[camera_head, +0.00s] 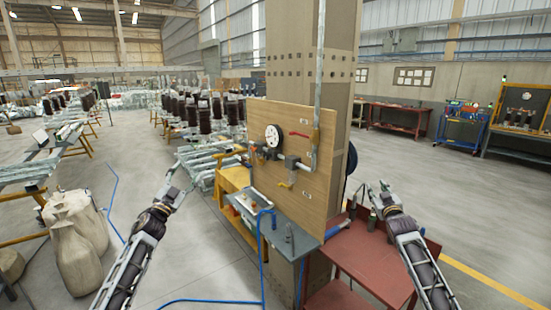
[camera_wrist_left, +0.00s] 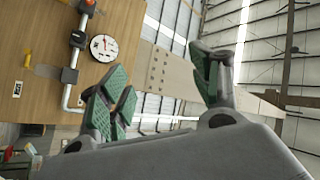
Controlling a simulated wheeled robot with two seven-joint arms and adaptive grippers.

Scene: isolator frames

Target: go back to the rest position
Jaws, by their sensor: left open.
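My left gripper (camera_head: 178,176) is raised in the left half of the head view, left of the wooden panel and apart from it. In the left wrist view my left gripper (camera_wrist_left: 160,90) shows its green-padded fingers spread wide, with nothing between them. My right gripper (camera_head: 376,190) is raised right of the column, in front of the red table; its fingers are too small to read. I see nothing held in it.
A wooden panel (camera_head: 264,180) with a gauge (camera_head: 273,136), pipes and valves stands against the column (camera_head: 340,70). A grey bench (camera_head: 292,241) and a red table (camera_head: 377,258) are close in front. Sacks (camera_head: 76,262) stand at left. Floor between the sacks and bench is mostly clear.

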